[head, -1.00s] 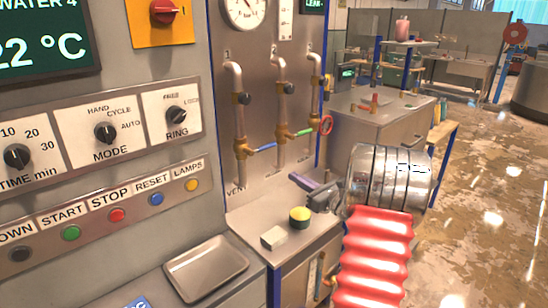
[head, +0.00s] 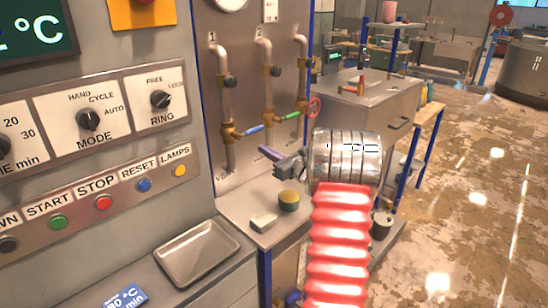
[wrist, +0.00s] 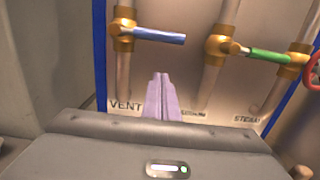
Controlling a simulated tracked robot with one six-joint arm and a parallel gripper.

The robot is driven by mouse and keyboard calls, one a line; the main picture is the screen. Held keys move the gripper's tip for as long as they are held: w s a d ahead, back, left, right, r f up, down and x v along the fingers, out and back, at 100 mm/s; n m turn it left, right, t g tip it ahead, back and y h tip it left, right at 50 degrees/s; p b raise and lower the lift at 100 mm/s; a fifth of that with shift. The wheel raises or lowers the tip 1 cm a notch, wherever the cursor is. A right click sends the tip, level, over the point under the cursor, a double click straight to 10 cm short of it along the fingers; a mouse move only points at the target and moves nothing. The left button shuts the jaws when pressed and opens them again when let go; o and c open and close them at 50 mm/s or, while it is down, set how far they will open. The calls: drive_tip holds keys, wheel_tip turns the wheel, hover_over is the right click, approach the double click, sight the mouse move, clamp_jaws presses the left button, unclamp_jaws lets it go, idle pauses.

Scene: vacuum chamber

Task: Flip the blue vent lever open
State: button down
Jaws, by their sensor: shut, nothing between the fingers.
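The blue vent lever (head: 250,129) sticks out sideways to the right from a brass valve on the first pipe. It also shows in the wrist view (wrist: 159,35), level, above the printed word VENT. My gripper (head: 266,151) is shut and empty, below the lever and a little to its right in the head view. In the wrist view my gripper's purple fingers (wrist: 159,84) are together and point up at the panel. Their tips are below the lever and apart from it in the picture; the depth between them is hard to tell.
A green lever (head: 288,115) is on the second pipe, and a red handwheel (head: 314,107) is at the right. A round yellow-topped item (head: 289,201) and a pale block (head: 264,222) lie on the shelf below. A metal tray (head: 198,254) stands in front.

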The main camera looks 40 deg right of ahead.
sight(254, 130)
drive_tip(key=shift+w+r, duration=0.25)
drive_tip(key=shift+r, duration=0.4)
drive_tip(key=shift+w+r, duration=0.3)
drive_tip(key=shift+r, duration=0.35)
drive_tip(key=shift+w+r, duration=0.25)
drive_tip(key=shift+r, duration=0.4)
